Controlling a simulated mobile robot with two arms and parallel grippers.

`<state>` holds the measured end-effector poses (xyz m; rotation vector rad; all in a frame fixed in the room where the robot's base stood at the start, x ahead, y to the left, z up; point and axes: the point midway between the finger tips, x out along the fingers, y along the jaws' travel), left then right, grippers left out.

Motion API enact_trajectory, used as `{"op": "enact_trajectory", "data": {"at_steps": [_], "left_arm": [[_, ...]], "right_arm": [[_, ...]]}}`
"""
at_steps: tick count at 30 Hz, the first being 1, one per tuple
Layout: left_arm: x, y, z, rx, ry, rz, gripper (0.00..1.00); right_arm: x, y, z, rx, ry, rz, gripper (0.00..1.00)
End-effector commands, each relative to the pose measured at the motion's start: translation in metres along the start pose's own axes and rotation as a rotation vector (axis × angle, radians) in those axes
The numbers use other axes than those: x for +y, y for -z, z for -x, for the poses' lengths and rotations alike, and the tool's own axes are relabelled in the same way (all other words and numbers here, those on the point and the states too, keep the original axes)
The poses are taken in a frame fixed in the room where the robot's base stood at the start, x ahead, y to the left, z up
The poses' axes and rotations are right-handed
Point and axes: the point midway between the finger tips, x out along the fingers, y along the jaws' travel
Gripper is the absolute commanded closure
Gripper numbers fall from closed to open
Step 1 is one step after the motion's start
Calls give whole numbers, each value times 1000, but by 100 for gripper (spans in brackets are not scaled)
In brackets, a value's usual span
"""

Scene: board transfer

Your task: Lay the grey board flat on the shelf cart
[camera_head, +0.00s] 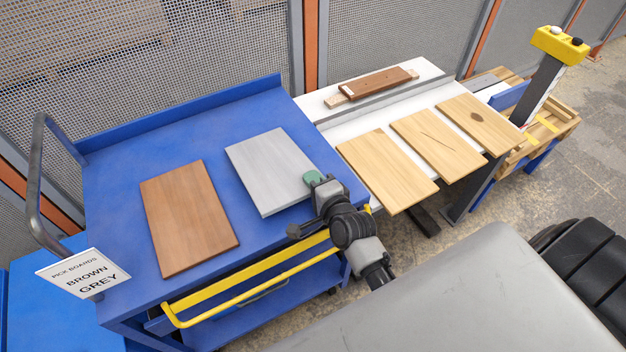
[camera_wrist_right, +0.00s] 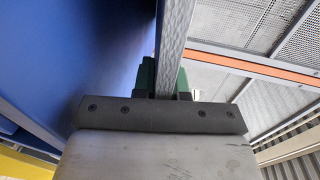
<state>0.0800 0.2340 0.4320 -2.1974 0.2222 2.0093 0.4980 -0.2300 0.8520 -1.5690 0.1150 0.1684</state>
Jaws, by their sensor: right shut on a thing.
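The grey board (camera_head: 268,168) is over the right part of the blue shelf cart's top (camera_head: 130,168), roughly level with it. I cannot tell whether its whole underside touches the cart. My right gripper (camera_head: 312,178) is shut on the board's right edge. In the right wrist view the board (camera_wrist_right: 174,40) shows edge-on between the green fingers (camera_wrist_right: 165,80), with the blue cart top (camera_wrist_right: 90,50) beside it. My left gripper is not in view.
A brown board (camera_head: 188,217) lies on the cart, left of the grey one, with a blue gap between. Several light wood boards (camera_head: 385,170) lie on the white table at right. A sign (camera_head: 83,273) reads "PICK BOARDS BROWN GREY". A yellow rail (camera_head: 250,285) runs along the cart's front.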

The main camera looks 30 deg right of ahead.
Motion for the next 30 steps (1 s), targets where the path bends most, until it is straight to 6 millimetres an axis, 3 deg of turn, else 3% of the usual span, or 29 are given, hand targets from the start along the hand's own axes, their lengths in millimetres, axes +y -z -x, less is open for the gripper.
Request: {"op": "enact_trajectory", "data": {"at_steps": [4,5,10,30], "left_arm": [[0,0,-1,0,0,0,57],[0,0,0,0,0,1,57],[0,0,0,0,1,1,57],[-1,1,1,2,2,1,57]], "right_arm": [[1,0,-1,0,4,-1,100],[0,0,-1,0,4,-1,83],[1,0,0,0,3,0,58],[1,0,0,0,-2,0,55]]}}
